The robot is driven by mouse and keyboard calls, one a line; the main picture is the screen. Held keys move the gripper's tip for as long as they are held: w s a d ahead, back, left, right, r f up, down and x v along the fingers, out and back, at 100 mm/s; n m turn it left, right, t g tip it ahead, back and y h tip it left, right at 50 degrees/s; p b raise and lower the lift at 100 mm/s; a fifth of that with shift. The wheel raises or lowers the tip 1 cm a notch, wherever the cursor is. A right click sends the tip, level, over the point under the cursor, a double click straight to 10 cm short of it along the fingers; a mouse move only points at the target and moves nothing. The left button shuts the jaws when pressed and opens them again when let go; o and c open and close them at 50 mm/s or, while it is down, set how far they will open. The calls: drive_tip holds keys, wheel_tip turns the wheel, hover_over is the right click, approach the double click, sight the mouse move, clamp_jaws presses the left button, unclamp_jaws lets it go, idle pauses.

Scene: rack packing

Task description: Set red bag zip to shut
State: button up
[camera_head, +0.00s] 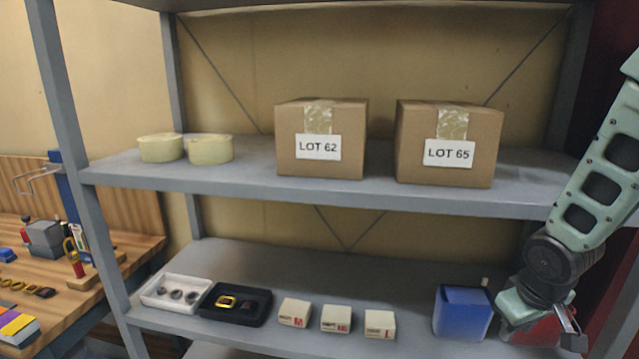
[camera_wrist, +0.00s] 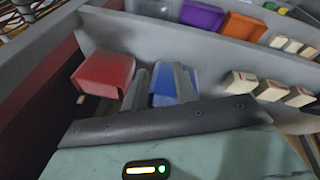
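The red bag (camera_head: 534,331) is on the lower shelf at the far right in the head view, mostly hidden behind my gripper (camera_head: 572,343). In the wrist view the red bag (camera_wrist: 103,72) is a boxy red shape left of my fingers, apart from them. Its zip cannot be made out in either view. My gripper (camera_wrist: 161,70) shows two grey fingers with a gap between them and nothing held. The blue bag (camera_wrist: 168,85) shows behind and between the fingers.
The blue bag (camera_head: 463,312) stands left of the red one on the lower shelf (camera_head: 300,267). Several small white boxes (camera_head: 336,319), a black tray (camera_head: 235,304) and a white tray (camera_head: 176,292) sit further left. Two cartons (camera_head: 320,140) stand on the upper shelf (camera_head: 250,181).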

drive_tip(key=s+a+r+m+y, duration=0.2)
drive_tip(key=s+a+r, duration=0.3)
drive_tip(key=s+r, duration=0.15)
drive_tip(key=s+a+f+n+g+b, duration=0.1)
drive_tip(key=s+a+n, duration=0.3)
drive_tip(key=a, duration=0.5)
drive_tip(key=s+a+f+n+g+b, duration=0.1)
drive_tip(key=s+a+n+g+b, duration=0.1)
drive_tip(key=s+a, duration=0.6)
drive_tip(key=shift+s+a+n+b, duration=0.2)
drive_tip(key=shift+a+n+b, duration=0.25)
drive_tip(key=shift+n, duration=0.45)
